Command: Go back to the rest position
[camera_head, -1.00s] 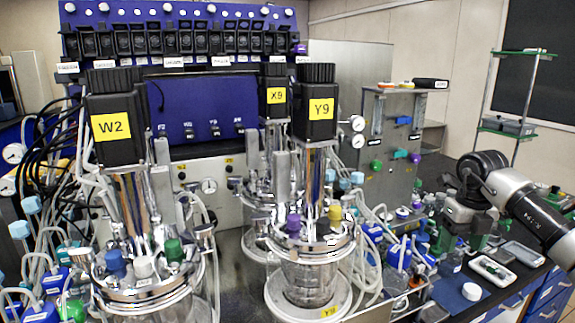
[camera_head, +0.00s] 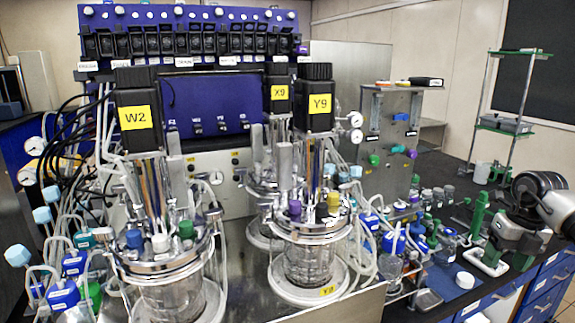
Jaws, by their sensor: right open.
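My right gripper (camera_head: 502,238) is at the right side of the picture, over the bench beyond the twin bioreactors. Its arm comes in from the right edge. Its green fingers are apart, and I see nothing held between them. A white-framed device (camera_head: 487,265) lies on the bench just below it; I cannot tell whether they touch. My left gripper is not in view.
The bioreactor labelled W2 (camera_head: 136,118) stands at left. The one labelled Y9 (camera_head: 320,103) stands in the middle, with X9 (camera_head: 279,92) behind. A glass-shelved rack (camera_head: 505,124) stands behind my right arm. Bottles and tubing crowd the bench.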

